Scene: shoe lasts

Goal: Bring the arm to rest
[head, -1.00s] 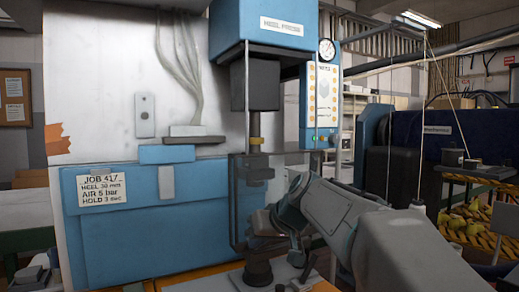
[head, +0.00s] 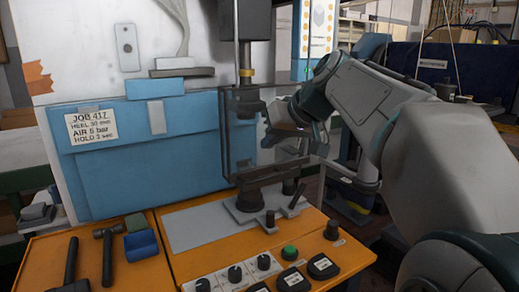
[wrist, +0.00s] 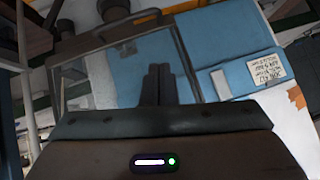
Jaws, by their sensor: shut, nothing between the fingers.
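My arm reaches in from the right in the head view. My gripper (head: 272,132) is beside the clear guard (head: 228,135) of the heel press, on its right; I cannot tell whether they touch. In the wrist view the two dark fingers (wrist: 158,84) stand side by side, closed, with nothing between them. The guard's frame (wrist: 57,90) shows behind them there, and the blue press front (wrist: 200,45) lies beyond.
An orange bench holds a control panel with a green button (head: 289,252) and black knobs. A hammer (head: 106,250) and a blue block (head: 140,245) lie at left. A dark post (head: 262,198) stands under the press. A job card (head: 92,126) is on the press.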

